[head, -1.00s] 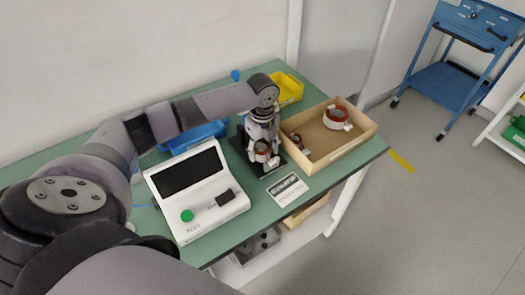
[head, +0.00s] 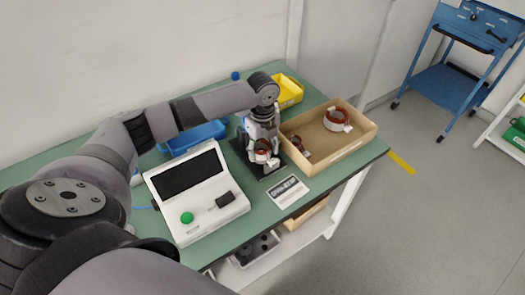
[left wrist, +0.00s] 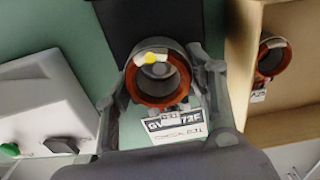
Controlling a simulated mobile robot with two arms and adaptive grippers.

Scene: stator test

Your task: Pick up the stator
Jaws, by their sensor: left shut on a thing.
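My left gripper (head: 262,153) reaches down over the black pad on the bench and is shut on a stator (left wrist: 154,80). The stator is a short ring with a grey outer wall and an orange-red winding, open in the middle. In the left wrist view one finger is on each side of it. The same stator shows between the fingers in the head view (head: 262,146). Whether it touches the pad is unclear. My right gripper is not in view.
A wooden box (head: 332,157) to the right holds a larger ring part (head: 337,119) and a smaller one near its left wall. A white device (head: 205,215) with a green button stands left. A printed card (head: 288,191) lies in front. Blue (head: 195,137) and yellow (head: 290,91) bins are behind.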

